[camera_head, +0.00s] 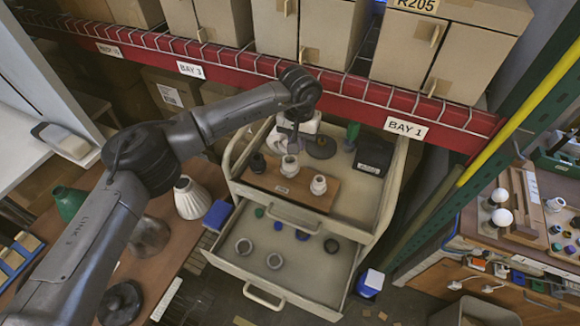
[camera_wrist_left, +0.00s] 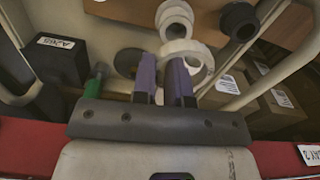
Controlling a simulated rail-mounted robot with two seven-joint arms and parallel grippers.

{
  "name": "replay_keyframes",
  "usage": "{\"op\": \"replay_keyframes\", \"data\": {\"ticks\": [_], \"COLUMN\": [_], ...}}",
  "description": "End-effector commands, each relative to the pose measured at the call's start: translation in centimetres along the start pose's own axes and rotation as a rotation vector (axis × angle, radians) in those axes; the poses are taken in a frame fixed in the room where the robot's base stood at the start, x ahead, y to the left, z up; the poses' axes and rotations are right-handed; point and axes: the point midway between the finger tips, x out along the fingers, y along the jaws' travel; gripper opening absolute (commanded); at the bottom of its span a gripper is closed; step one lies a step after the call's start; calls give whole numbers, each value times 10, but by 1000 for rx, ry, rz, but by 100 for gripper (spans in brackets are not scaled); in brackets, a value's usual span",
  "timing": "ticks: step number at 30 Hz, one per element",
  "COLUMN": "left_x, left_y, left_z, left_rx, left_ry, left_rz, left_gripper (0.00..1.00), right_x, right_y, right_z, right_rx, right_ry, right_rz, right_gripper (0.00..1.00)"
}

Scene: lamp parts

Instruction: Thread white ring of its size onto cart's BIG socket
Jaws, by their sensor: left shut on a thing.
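My left gripper (camera_head: 293,140) is over the cart top, just behind the middle white socket (camera_head: 290,166). In the left wrist view its purple fingers (camera_wrist_left: 162,66) are shut on a white ring (camera_wrist_left: 203,50), which sits at the fingertips. A white socket (camera_wrist_left: 174,12) shows just beyond the ring; whether they touch is unclear. The brown board (camera_head: 262,182) on the cart also carries a black socket (camera_head: 258,163), seen in the wrist view (camera_wrist_left: 239,20), and another white socket (camera_head: 318,185). The ring is hard to make out in the head view. My right gripper is not in view.
The cart's open drawer (camera_head: 300,285) holds pale rings (camera_head: 243,246), a black ring (camera_head: 331,246) and small coloured parts. A dark disc (camera_head: 322,147), a green part (camera_head: 353,131) and a black box (camera_head: 374,154) stand on the cart top. A red shelf beam (camera_head: 350,92) runs behind.

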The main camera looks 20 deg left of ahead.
Motion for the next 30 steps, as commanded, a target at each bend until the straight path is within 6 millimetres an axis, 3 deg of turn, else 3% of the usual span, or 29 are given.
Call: {"op": "replay_keyframes", "data": {"ticks": [15,30], "left_x": [31,34], "left_y": [0,0], "left_z": [0,0], "left_rx": [0,0], "left_ry": [-1,0], "left_rz": [-1,0], "left_gripper": [0,0], "right_x": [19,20], "right_y": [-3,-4], "right_z": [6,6], "right_rx": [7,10], "right_ry": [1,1], "right_rz": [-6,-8], "right_gripper": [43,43]}}
